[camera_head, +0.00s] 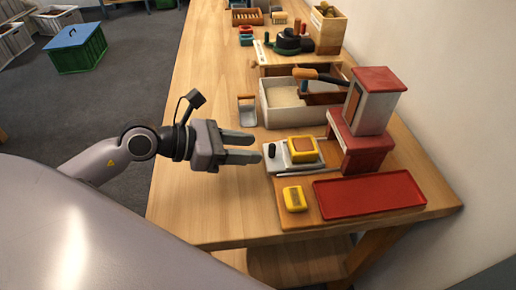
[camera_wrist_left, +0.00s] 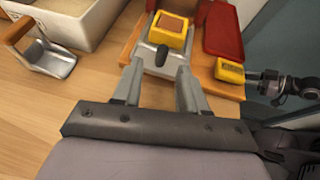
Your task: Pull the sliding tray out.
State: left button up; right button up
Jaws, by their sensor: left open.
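The sliding tray (camera_head: 274,165) is a pale grey plate at the foot of a red and white stand (camera_head: 362,151). It has a black knob (camera_head: 272,150) at its near left end and a yellow square box with a brown top (camera_head: 303,149) on it. My left gripper (camera_head: 258,149) is open and empty, just left of the knob and pointing at it. In the left wrist view, the knob (camera_wrist_left: 160,54) shows just past and between the two fingertips (camera_wrist_left: 159,70), with no contact visible.
A red tray (camera_head: 369,194) and a small yellow box (camera_head: 294,198) lie in front on a wooden board. A white bin (camera_head: 290,108) and a metal scoop (camera_head: 247,112) stand behind. Bare table lies left of the board. Dark mechanical parts (camera_wrist_left: 285,87) show at the wrist view's right.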

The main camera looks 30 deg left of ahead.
pick_arm(q)
jog(key=shift+v, duration=1.6)
